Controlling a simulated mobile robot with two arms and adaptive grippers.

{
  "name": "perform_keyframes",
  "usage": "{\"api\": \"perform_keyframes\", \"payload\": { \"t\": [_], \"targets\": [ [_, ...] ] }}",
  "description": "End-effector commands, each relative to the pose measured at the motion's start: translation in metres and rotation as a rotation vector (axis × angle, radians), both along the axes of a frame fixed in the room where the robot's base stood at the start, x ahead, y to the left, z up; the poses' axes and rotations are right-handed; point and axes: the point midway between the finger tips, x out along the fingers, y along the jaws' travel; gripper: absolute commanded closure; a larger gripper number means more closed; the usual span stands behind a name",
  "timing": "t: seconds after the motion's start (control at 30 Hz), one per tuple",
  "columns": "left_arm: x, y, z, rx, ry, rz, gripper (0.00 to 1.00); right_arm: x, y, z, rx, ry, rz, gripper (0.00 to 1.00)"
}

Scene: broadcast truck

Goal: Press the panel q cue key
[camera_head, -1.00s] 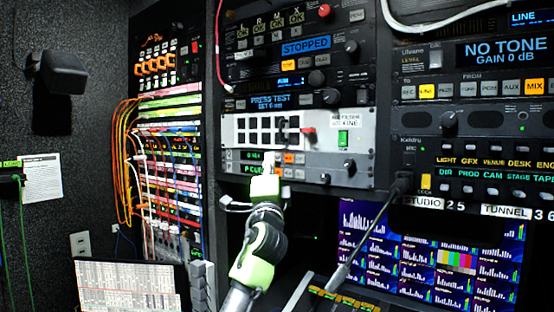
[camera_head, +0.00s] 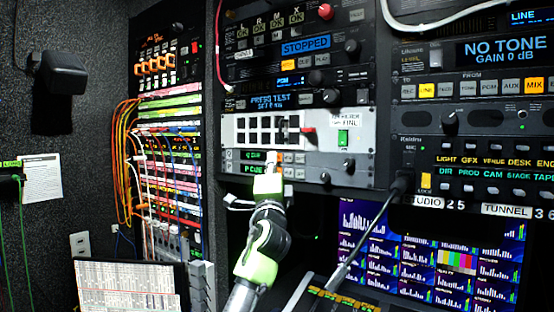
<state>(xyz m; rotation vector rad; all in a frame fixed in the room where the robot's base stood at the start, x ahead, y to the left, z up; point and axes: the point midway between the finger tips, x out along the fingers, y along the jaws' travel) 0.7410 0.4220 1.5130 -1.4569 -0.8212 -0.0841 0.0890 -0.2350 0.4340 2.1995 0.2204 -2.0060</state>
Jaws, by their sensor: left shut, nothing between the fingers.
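The white panel (camera_head: 228,130) in the middle rack has a grid of dark square keys. Below it is a strip with two small dark label windows; the upper seems to read Q CUE (camera_head: 251,155) and the lower P CUE (camera_head: 251,168). Small keys (camera_head: 289,158) sit to the right of the labels. My left gripper (camera_head: 271,160) is shut and empty. Its tip is in front of the strip, just right of the labels, and hides part of it. I cannot tell whether it touches a key. My right gripper is not in view.
A red-handled lever (camera_head: 309,130) and a green switch (camera_head: 343,138) are at the panel's right. A thin microphone stem (camera_head: 362,236) rises before the monitor wall (camera_head: 400,262). Orange cables (camera_head: 122,160) hang at the left rack. A laptop-like screen (camera_head: 125,288) is at lower left.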

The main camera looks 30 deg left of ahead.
Motion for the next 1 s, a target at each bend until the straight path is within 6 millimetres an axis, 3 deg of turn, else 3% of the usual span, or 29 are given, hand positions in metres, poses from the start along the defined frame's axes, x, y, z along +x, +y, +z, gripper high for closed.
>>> {"api": "perform_keyframes", "payload": {
  "t": [0.47, 1.0],
  "targets": [
    [0.002, -0.001, 0.001, 0.0, -0.001, -0.001, 1.0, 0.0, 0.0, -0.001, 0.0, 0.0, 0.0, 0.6],
    [-0.013, 0.0, -0.001, 0.0, 0.0, -0.001, 1.0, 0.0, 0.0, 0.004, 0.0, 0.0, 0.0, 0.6]
  ]
}}
